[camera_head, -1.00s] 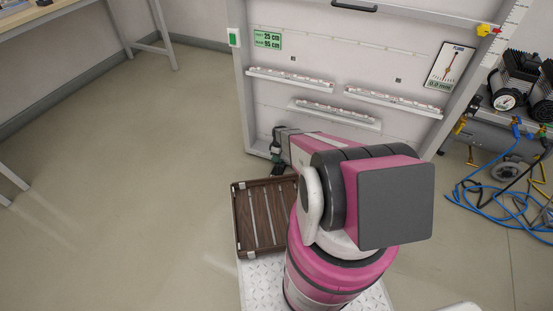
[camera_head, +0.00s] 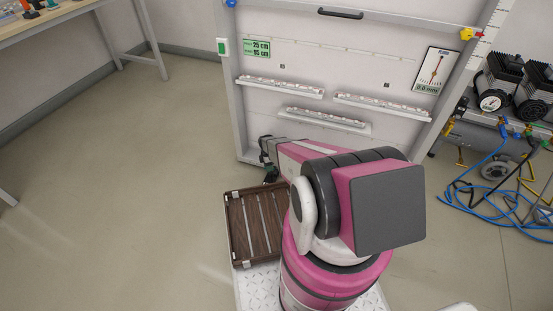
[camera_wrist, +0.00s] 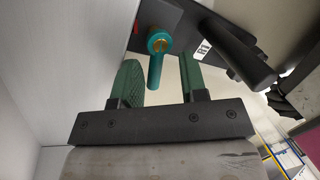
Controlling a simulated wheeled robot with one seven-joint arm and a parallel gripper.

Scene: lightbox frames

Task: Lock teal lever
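The teal lever (camera_wrist: 155,68) shows in the wrist view as a short rod hanging from a round teal hub with a brass-coloured centre. The hub sits on a black mount (camera_wrist: 178,22). My gripper (camera_wrist: 160,62) is open, with one green finger on each side of the lever. There is a visible gap on both sides, and I cannot tell how far the rod reaches in depth between the fingers. In the head view my gripper (camera_head: 268,158) is at the lower left of the white panel (camera_head: 300,60); the lever is not visible there.
A thick black cylinder (camera_wrist: 235,50) sticks out right of the lever, close to the right finger. A pale wall (camera_wrist: 55,60) is on the left. A brown slatted crate (camera_head: 230,228) stands beside my arm. Hoses (camera_head: 495,200) lie right; floor at left is clear.

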